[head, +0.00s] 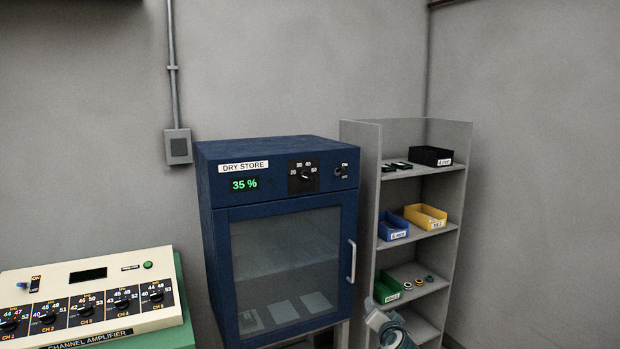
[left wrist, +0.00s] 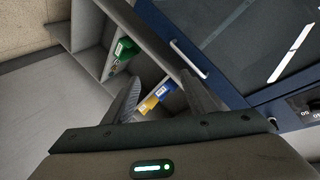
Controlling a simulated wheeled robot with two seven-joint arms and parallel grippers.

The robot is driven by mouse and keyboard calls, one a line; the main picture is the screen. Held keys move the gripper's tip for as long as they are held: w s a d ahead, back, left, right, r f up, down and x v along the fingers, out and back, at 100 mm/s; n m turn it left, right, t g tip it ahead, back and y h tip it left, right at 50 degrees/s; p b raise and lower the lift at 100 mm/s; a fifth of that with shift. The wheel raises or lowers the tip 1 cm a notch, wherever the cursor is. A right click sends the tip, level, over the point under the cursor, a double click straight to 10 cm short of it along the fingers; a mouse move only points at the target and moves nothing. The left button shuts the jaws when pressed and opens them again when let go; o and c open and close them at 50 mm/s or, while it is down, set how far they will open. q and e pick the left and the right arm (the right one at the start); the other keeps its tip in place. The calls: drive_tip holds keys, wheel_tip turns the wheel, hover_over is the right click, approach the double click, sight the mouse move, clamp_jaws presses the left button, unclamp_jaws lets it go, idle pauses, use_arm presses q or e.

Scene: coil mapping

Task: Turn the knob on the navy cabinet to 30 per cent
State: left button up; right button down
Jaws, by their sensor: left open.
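The navy cabinet (head: 209,240) stands in the middle of the head view, labelled DRY STORE. Its green display (head: 244,184) reads 35 %. The black knob (head: 305,176) sits on a dark dial plate marked 20, 30, 40 and 50; its pointer is too small to read surely. In the left wrist view, which is turned over, the cabinet (left wrist: 215,35) is at the upper right and part of the dial plate (left wrist: 303,103) shows at the right edge. My left gripper (left wrist: 160,78) is open, empty and apart from the knob. My right gripper is not seen.
An ON/OFF switch (head: 339,172) is right of the knob. A door handle (head: 351,261) sticks out below. A grey shelf (head: 361,150) with bins stands at right, a channel amplifier (head: 90,280) at left. Part of my arm (head: 388,328) shows low before the shelf.

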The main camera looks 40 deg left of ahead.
use_arm(q)
drive_tip(key=s+a+r+n+g+y, duration=0.1)
drive_tip(key=s+a+r+n+y, duration=0.1)
drive_tip(key=r, duration=1)
drive_tip(key=s+a+r+n+g+y, duration=0.1)
drive_tip(key=a+r, duration=0.4)
drive_tip(key=r, duration=0.7)
drive_tip(key=s+a+r+n+g+y, duration=0.2)
drive_tip(key=s+a+r+n+y, duration=0.2)
drive_tip(key=r, duration=0.8)
drive_tip(key=shift+n+p, duration=0.3)
drive_tip(key=shift+n, duration=0.5)
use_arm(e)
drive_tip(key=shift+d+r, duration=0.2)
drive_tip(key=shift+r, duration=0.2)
use_arm(q)
drive_tip(key=shift+r, duration=0.2)
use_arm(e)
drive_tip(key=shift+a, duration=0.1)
